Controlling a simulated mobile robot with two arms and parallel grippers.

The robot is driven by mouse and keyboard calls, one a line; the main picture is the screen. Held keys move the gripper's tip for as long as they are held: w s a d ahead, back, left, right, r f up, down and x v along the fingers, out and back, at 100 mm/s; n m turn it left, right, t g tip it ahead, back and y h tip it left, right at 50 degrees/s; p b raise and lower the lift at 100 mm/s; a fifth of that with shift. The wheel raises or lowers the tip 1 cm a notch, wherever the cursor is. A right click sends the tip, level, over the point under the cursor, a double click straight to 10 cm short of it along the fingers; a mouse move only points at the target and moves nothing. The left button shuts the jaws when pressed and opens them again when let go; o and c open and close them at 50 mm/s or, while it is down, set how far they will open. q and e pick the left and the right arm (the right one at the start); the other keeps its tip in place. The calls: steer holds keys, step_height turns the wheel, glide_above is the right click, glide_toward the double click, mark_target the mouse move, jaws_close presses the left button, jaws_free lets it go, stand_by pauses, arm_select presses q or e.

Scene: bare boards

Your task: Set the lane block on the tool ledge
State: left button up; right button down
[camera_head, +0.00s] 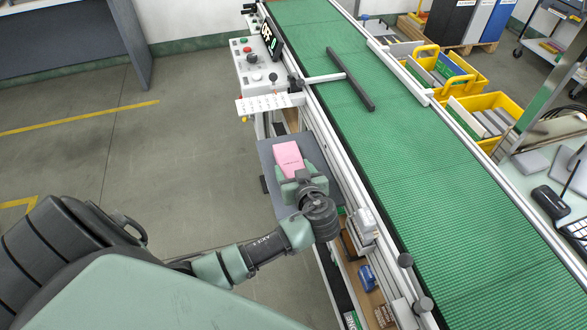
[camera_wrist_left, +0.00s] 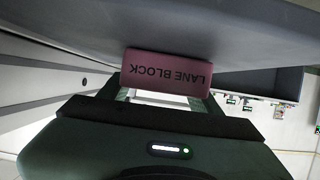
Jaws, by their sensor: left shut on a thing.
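The lane block (camera_head: 288,158) is a pink block, seen from above in the head view. In the left wrist view its pink face (camera_wrist_left: 166,72) shows the words LANE BLOCK upside down. My left gripper (camera_head: 291,174) is shut on the block, with a finger at each side. The tool ledge (camera_head: 313,153) appears as a grey plate on the near side of the conveyor, directly beneath the block in the head view. A grey surface (camera_wrist_left: 220,35) borders the block in the wrist view; I cannot tell whether they touch. My right gripper is not in view.
The green conveyor (camera_head: 410,160) with its metal rail runs right of the ledge. A control box (camera_head: 255,62) and a white plate (camera_head: 268,105) are beyond the ledge. Shelves below hold small items. Yellow bins (camera_head: 485,118) stand across the belt. The floor at left is open.

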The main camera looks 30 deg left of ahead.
arm_select(q)
steer(key=shift+f, duration=0.1)
steer(key=o, duration=1.6)
steer(key=shift+r, duration=0.25)
steer(key=b+v, duration=0.1)
steer(key=v, duration=1.1)
steer(key=shift+d, duration=0.1)
steer(key=shift+w, duration=0.1)
